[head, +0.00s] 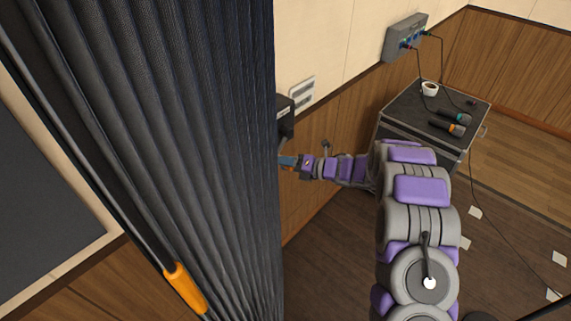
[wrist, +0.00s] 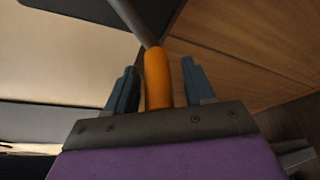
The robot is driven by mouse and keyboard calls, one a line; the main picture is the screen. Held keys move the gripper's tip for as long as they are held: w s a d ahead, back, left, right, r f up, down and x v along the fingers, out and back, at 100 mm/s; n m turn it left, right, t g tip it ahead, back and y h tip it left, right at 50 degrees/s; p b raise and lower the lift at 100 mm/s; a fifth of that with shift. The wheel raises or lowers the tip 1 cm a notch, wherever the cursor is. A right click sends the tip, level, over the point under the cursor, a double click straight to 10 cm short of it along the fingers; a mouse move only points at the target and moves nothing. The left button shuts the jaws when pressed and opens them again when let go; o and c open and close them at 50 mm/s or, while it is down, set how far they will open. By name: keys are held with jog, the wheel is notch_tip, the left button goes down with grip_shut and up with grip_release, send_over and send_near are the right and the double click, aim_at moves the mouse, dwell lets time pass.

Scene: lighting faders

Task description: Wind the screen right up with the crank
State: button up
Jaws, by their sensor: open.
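In the wrist view, the crank's orange handle (wrist: 157,80) stands between the two teal jaws of my gripper (wrist: 158,64). The jaws are open, with a gap visible on the right side; contact on the left is hard to tell. A grey crank rod (wrist: 133,20) runs from the handle toward a dark box. In the head view, my gripper (head: 286,162) is just below a black wall box (head: 285,116), partly hidden by the dark curtain. I cannot clearly identify the screen; a dark panel (head: 40,180) with a pale border shows at the left.
A dark case (head: 400,108) at right bears a cup (head: 429,88) and microphones (head: 450,128). Cables trail from a wall box (head: 405,40).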

jog(key=shift+d, duration=0.2)
jog(key=shift+c, duration=0.9)
jog(key=shift+a, duration=0.1)
grip_shut()
